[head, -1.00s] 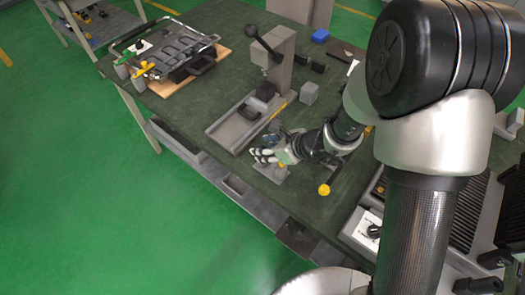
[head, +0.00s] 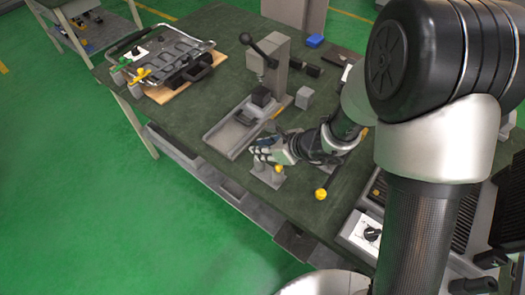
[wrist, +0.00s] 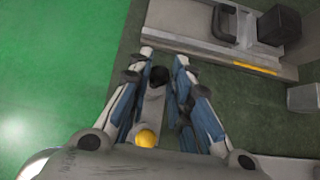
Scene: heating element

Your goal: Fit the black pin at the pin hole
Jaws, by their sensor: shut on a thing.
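My gripper (wrist: 162,52) is shut on the black pin (wrist: 160,76), whose dark end shows between the fingers in the wrist view. In the head view my gripper (head: 258,150) is over a small grey plate (head: 268,181) near the table's front edge. I cannot make out the pin hole. The lower part of the pin, and whether it touches anything, cannot be told.
A grey channel fixture (head: 228,132) with a black block (head: 261,95) lies behind the gripper, by a lever press (head: 270,58). A yellow-knobbed lever (head: 321,194) stands to the right. Open green floor lies beyond the table edge.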

